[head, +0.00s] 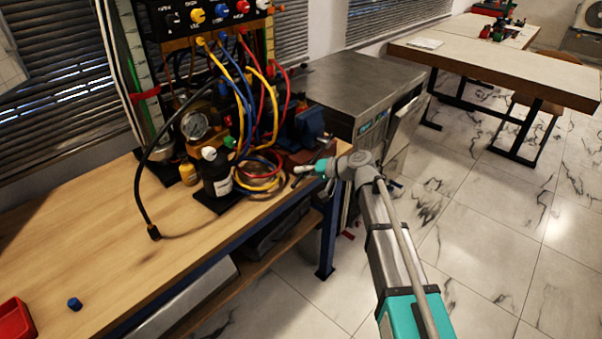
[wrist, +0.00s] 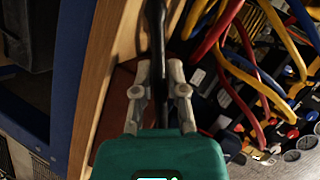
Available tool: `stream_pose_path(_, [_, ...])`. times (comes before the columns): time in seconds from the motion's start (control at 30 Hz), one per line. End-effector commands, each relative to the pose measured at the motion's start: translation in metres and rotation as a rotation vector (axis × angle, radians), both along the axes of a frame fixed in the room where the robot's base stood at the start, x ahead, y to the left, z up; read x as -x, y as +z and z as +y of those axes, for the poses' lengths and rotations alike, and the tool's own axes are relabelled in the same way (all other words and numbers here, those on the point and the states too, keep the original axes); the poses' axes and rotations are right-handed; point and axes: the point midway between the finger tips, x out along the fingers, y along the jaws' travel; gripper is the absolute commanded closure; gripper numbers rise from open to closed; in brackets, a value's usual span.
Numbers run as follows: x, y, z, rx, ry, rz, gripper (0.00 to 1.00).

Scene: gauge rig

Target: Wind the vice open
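The vice (head: 308,124) is a dark blue body at the bench's right end, beside the coiled hoses. My gripper (head: 300,173) is at the bench's front right edge, just in front of the vice. In the wrist view my gripper (wrist: 159,66) has its two grey fingers close on either side of a dark bar (wrist: 156,30), which looks like the vice handle. The fingers appear closed on it, with little or no gap. The bar runs back between the fingers toward the palm. The vice jaws and how far they stand apart cannot be made out.
Red, yellow and blue hoses (head: 262,172) crowd the bench left of my gripper, with a black bottle (head: 215,175) and a gauge (head: 195,124). A steel cabinet (head: 350,85) stands behind. The wooden bench top (head: 110,240) is mostly clear at left. Open floor lies right.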

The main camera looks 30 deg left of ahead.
Motion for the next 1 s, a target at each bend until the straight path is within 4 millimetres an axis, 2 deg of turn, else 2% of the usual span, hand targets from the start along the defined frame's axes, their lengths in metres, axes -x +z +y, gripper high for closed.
stream_pose_path(0.03, [0.001, 0.000, 0.001, 0.001, 0.002, 0.001, 0.70])
stream_pose_path(0.13, [0.002, 0.000, 0.002, 0.001, 0.006, 0.001, 0.51])
stream_pose_path(0.4, [0.005, 0.000, 0.002, 0.002, 0.010, 0.002, 0.50])
stream_pose_path(0.47, [0.005, 0.000, 0.002, 0.002, 0.010, 0.002, 0.60])
stream_pose_path(0.67, [0.007, 0.002, 0.000, 0.015, 0.014, -0.013, 0.97])
stream_pose_path(0.7, [0.007, 0.003, -0.001, 0.022, 0.016, -0.021, 1.00])
stream_pose_path(1.0, [0.016, 0.014, -0.014, 0.123, 0.048, -0.133, 1.00])
